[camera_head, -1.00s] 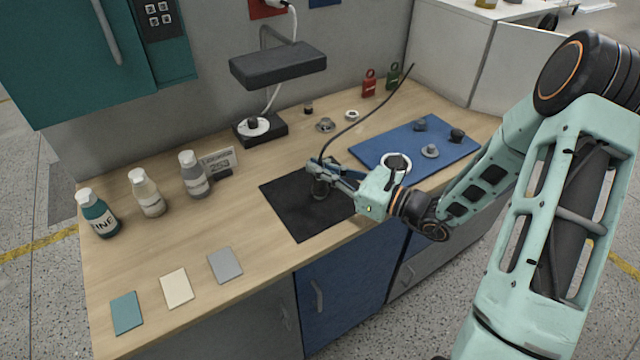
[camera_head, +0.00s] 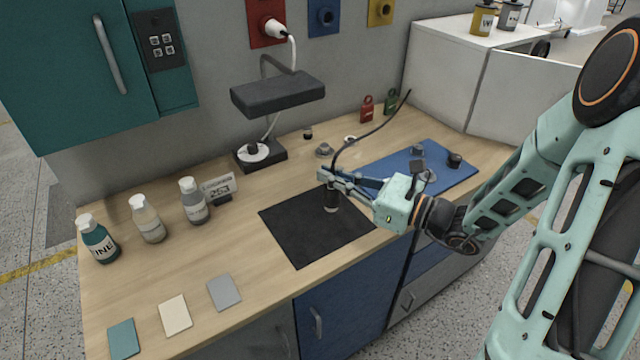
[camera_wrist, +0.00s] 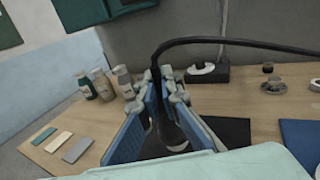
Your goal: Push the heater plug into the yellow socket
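My gripper (camera_head: 328,178) is shut on a dark cylindrical plug (camera_head: 331,200) with a black cord rising from its top. The plug hangs upright above the black mat (camera_head: 290,230); the gap beneath it is hard to judge. In the wrist view the plug (camera_wrist: 172,132) sits between the blue finger pads, its lower end partly hidden. The yellow socket (camera_head: 381,12) is on the back wall at the top edge, partly cut off, well above and behind my gripper. A blue socket (camera_head: 323,18) and a red socket (camera_head: 258,36) are left of it.
A white plug (camera_head: 274,29) sits in the red socket. A dark raised shelf-like box (camera_head: 278,94) stands out below the sockets. Bottles (camera_head: 194,203) stand left. A blue mat (camera_head: 385,172) with small parts lies right, and a white cabinet (camera_head: 450,80) stands behind it.

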